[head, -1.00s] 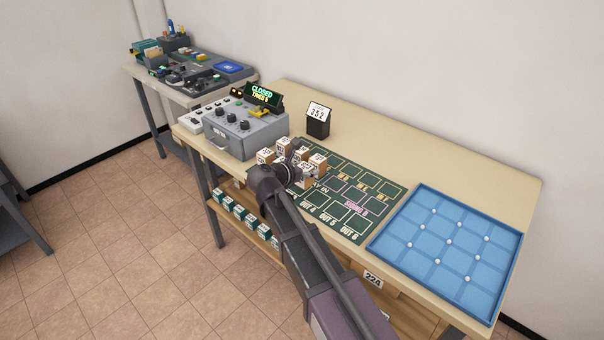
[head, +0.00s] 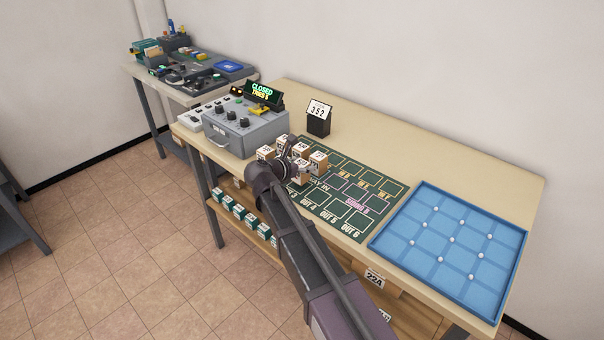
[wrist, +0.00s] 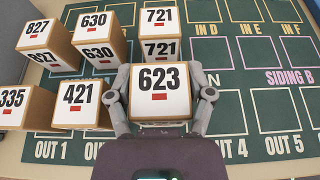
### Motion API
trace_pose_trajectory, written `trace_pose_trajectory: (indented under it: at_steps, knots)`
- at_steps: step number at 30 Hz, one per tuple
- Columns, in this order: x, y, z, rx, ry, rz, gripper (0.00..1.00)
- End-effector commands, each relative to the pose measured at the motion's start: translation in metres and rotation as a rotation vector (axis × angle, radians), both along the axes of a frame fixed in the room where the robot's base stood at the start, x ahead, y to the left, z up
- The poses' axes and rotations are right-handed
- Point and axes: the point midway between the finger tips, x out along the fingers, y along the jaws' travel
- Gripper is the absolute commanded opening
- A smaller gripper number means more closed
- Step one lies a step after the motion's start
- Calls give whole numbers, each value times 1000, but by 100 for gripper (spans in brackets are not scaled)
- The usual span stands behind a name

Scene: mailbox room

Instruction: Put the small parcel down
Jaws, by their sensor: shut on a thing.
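The small parcel (wrist: 160,92) is a cube with brown sides and a white top marked 623 with a red bar. It sits between the two fingers of my gripper (wrist: 161,100) in the wrist view, and the gripper is shut on it. Other numbered parcels stand on the green mat (wrist: 230,122): 721 (wrist: 158,18), 630 (wrist: 95,22), 827 (wrist: 38,30), 421 (wrist: 82,95) and 335 (wrist: 12,98). The held parcel is in front of 721 and right of 421. Whether its underside touches the mat is hidden.
The mat has empty outlined cells on the right, including SIDING B (head: 357,205). A grey control box (head: 245,132) with a CLOSED display (head: 264,93) stands left of the mat. A card stand reading 352 (head: 319,113) is behind it. A blue tray (head: 375,243) lies right.

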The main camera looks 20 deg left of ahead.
Motion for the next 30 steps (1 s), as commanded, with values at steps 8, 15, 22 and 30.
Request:
trace_pose_trajectory:
  at_steps: [8, 15, 22, 30]
  knots:
    - [0, 0, -18, 0, 0, 0, 15]
    - [0, -1, -18, 0, 0, -1, 15]
    - [0, -1, -19, 0, 0, -1, 76]
    - [1, -1, -19, 1, 0, -1, 100]
